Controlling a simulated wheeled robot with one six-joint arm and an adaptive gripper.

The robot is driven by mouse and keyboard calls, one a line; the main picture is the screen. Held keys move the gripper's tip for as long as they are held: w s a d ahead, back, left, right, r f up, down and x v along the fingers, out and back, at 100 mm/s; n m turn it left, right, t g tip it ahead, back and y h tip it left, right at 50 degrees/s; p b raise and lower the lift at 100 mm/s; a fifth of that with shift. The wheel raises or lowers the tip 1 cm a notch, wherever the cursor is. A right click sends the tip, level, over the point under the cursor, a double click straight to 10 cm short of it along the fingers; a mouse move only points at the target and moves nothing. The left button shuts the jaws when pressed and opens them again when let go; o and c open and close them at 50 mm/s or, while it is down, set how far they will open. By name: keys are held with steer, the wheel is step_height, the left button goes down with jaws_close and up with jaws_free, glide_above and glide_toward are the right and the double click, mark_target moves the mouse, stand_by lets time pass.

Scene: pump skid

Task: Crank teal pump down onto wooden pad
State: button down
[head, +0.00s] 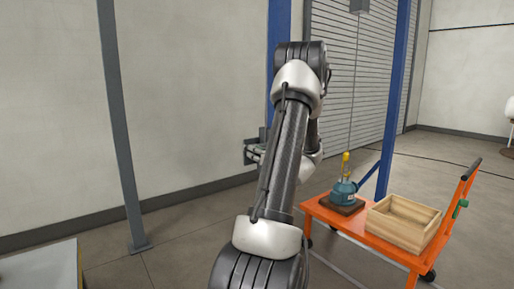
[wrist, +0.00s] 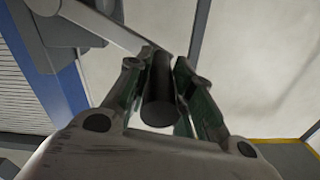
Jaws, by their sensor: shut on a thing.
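The teal pump (head: 344,192) is at the brown wooden pad (head: 328,204) on the orange cart, upright, with a yellow hook or block (head: 345,163) above it. I cannot tell whether its base touches the pad or hangs just above. My gripper (wrist: 161,85) is shut on a black cylindrical crank handle (wrist: 159,104) in the wrist view. A grey crank arm (wrist: 115,28) runs from the handle to a dark housing at the upper left. In the head view my arm hides most of the gripper and crank, beside the blue post (head: 278,45).
The orange cart (head: 375,254) also carries an open wooden crate (head: 402,222), right of the pump. A second blue post (head: 396,95) stands behind the cart. A grey post (head: 118,130) stands left. A pale table corner (head: 40,272) shows lower left. Floor between is clear.

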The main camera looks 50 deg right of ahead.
steer(key=shift+w+a+f, duration=0.1)
steer(key=shift+a+f, duration=0.15)
steer(key=shift+f, duration=0.35)
steer(key=shift+a+f, duration=0.3)
steer(key=shift+f, duration=0.3)
steer(key=shift+w+a+f, duration=0.1)
steer(key=shift+a+f, duration=0.15)
steer(key=shift+f, duration=0.35)
steer(key=shift+r, duration=0.1)
steer(key=c, duration=1.3)
jaws_free()
steer(key=shift+d, duration=0.1)
steer(key=shift+o, duration=0.5)
steer(key=shift+r, duration=0.15)
steer(key=shift+s+d, duration=0.1)
steer(key=v, duration=1.2)
